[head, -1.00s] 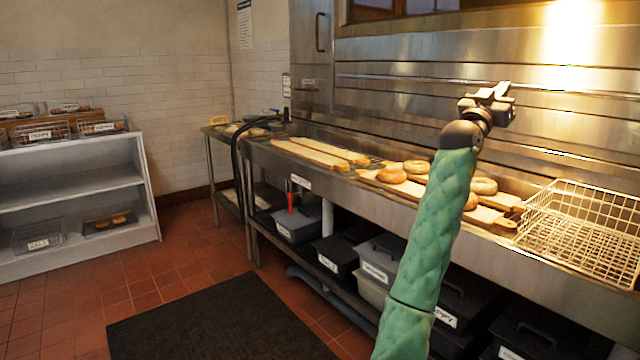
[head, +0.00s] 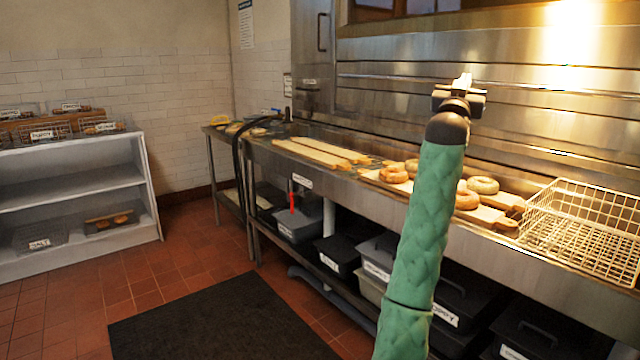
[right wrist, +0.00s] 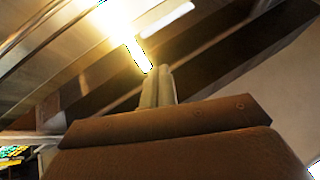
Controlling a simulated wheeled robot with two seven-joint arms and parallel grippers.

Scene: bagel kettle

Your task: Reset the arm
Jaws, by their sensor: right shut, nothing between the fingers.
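My right arm rises through the head view in a green quilted sleeve. Its right gripper (head: 463,82) is held up above the steel counter, in front of the steel oven wall, apart from everything. In the right wrist view the two fingers (right wrist: 159,78) are together with nothing between them; that view looks up past them at a bright light and dark beams. My left gripper is not in view.
The steel counter (head: 555,268) holds long wooden boards (head: 320,152), several bagels (head: 484,185) and a wire basket (head: 585,230) at the right. Black bins (head: 338,254) sit beneath. A white shelf (head: 75,183) stands left. Floor around the black mat (head: 215,325) is clear.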

